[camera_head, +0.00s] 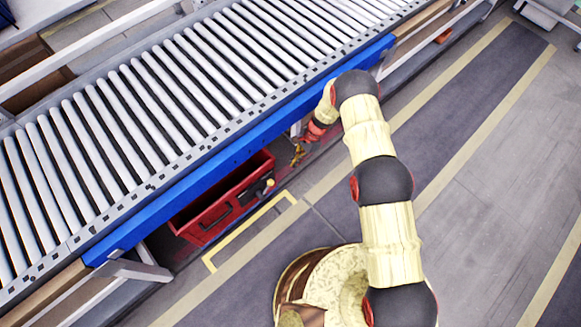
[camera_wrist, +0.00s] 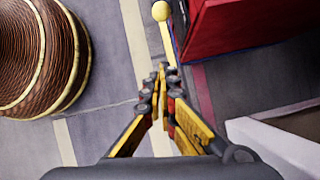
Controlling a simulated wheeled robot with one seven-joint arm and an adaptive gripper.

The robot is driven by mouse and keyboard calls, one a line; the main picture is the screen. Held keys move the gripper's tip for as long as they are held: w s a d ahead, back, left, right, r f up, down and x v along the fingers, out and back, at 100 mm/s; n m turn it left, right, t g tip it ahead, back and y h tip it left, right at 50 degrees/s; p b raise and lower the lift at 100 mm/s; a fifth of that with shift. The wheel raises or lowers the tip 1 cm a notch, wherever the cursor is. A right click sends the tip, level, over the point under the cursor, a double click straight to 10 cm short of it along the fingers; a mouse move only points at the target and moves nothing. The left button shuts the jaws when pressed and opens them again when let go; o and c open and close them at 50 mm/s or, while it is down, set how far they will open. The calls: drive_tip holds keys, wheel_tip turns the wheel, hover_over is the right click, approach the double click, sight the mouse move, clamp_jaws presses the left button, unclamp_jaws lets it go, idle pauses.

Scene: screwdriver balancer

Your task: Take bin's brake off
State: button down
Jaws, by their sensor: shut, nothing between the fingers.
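The red bin (camera_head: 205,222) sits on the floor under the roller conveyor. In the wrist view its red wall (camera_wrist: 225,28) fills the top right. A lever with a pale yellow ball knob (camera_head: 269,183) stands at the bin's right end; in the wrist view the knob (camera_wrist: 161,11) and its thin yellow rod show beside the bin wall. My gripper (camera_head: 297,158) is to the right of the bin and knob, low beside the conveyor's edge. In the wrist view my gripper's fingertips (camera_wrist: 161,72) are together and empty, just below the rod's visible end. I cannot tell whether they touch the rod.
The roller conveyor (camera_head: 160,100) with its blue side rail (camera_head: 200,182) runs above the bin. A pale conveyor support (camera_wrist: 275,145) is at the lower right in the wrist view. Yellow floor tape (camera_head: 250,233) lies in front of the bin. The floor on the right is clear.

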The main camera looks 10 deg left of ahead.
drive_tip(key=s+a+f+b, duration=0.4)
drive_tip(key=s+a+f, duration=0.1)
drive_tip(key=a+f, duration=0.1)
drive_tip(key=shift+f, duration=0.25)
drive_tip(key=shift+s, duration=0.1)
drive_tip(key=shift+s+a+r, duration=0.35)
drive_tip(key=shift+s+r, duration=0.1)
drive_tip(key=shift+r, duration=0.2)
drive_tip(key=shift+d, duration=0.15)
